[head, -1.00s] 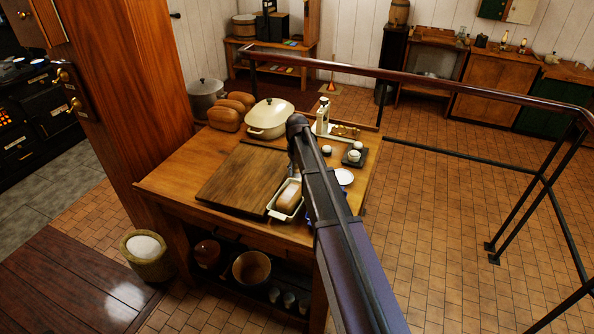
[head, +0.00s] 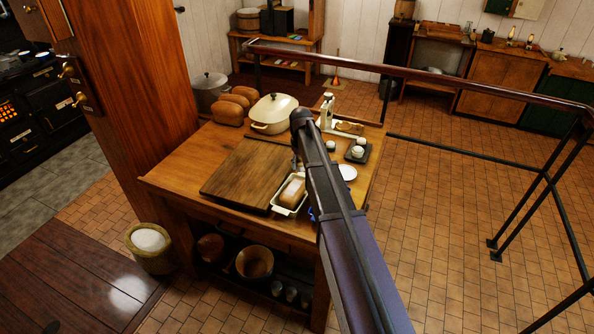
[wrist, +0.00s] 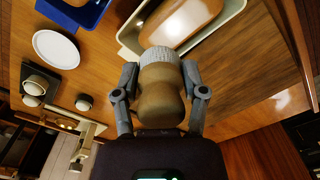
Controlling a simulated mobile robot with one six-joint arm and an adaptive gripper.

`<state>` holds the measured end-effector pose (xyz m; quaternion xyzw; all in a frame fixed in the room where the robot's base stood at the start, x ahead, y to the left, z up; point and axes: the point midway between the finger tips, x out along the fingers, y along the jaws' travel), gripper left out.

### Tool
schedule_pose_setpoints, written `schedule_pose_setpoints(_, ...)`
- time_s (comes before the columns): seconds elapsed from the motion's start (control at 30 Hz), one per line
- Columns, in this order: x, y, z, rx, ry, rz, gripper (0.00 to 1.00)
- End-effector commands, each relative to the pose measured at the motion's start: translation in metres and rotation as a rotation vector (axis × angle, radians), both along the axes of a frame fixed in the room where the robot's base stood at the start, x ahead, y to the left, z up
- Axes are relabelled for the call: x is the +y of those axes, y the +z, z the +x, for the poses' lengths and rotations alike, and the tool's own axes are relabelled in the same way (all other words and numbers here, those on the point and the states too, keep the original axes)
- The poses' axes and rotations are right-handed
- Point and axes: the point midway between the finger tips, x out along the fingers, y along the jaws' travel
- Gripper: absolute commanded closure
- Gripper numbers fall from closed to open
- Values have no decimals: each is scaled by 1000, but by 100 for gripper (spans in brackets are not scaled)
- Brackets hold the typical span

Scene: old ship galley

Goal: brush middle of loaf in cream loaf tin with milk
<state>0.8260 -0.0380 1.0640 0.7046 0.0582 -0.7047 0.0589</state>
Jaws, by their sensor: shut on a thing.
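The cream loaf tin (head: 275,208) stands on the wooden table at the front edge of a dark board, with a brown loaf (head: 292,190) in it. In the wrist view the tin's rim (wrist: 234,14) and the loaf (wrist: 180,20) are at the top. My gripper (wrist: 160,78) is shut on a brush (wrist: 160,103) with a thick wooden handle and pale bristles. The bristle end overlaps the tin's near rim in the picture; I cannot tell whether it touches. In the head view my arm hides most of the gripper and the brush. No milk can be made out for certain.
A blue dish (wrist: 72,12) and a white saucer (wrist: 56,49) are beside the tin. Small cups (head: 357,152), a cream casserole (head: 271,113) and loaves (head: 228,108) stand farther back. The dark board (head: 250,172) is bare. A rail (head: 440,82) runs behind the table.

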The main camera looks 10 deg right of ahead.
Motion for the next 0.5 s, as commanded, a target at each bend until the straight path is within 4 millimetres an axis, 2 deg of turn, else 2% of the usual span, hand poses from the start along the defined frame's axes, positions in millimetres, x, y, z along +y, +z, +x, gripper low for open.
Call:
schedule_pose_setpoints(0.33, 0, -26, 0, 0, 0, 0, 100)
schedule_pose_setpoints(0.5, 0, -31, 0, 0, 0, 0, 100)
